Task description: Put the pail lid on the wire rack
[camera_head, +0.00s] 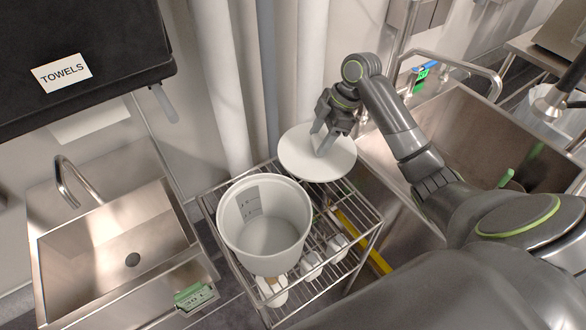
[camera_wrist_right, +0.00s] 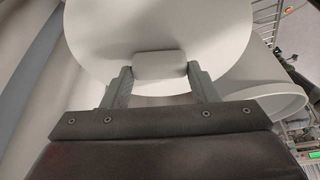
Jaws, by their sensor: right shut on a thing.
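The pail lid (camera_head: 302,160) is a round white disc with a block-shaped grip on top. My right gripper (camera_head: 325,140) is shut on the lid's grip; in the right wrist view the two fingers (camera_wrist_right: 160,85) flank the grip, with the white lid (camera_wrist_right: 160,30) beyond. The lid hangs over the back right part of the wire rack (camera_head: 365,235), and I cannot tell whether it touches the rack. A white pail (camera_head: 265,225) stands open and empty on the rack's left part. It also shows in the right wrist view (camera_wrist_right: 270,97). My left gripper is not in view.
White bottles or cups (camera_head: 312,265) sit on the lower shelf of the rack. A steel sink (camera_head: 110,240) is at the left, and a larger basin (camera_head: 460,130) is at the right. Vertical pipes (camera_head: 225,80) stand behind the rack. A black towel dispenser (camera_head: 80,50) hangs upper left.

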